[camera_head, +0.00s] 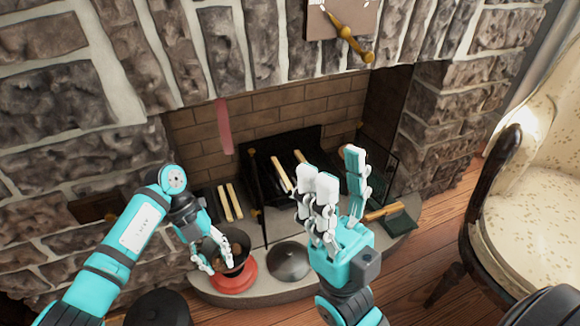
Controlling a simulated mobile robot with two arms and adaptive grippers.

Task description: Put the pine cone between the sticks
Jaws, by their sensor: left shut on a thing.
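Brown pine cones (213,249) show small in a black pot (243,262) on a red base (234,281), at the hearth's left. My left gripper (222,265) reaches down into this pot, its fingers shut on a pine cone that they largely hide. Two pale sticks lie in the black grate of the fireplace, a longer one (282,175) and a shorter one (300,157), with a gap between them. Two more pale sticks (230,202) lie side by side on the left. My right gripper (338,170) is open and empty, fingers upward, in front of the grate's right side.
A dark metal dome (288,261) sits on the hearth between my grippers. A dark pan-like thing with a wooden handle (383,211) lies at the hearth's right. A glass screen (378,172) stands beside the grate. A cream armchair (530,190) is at the right.

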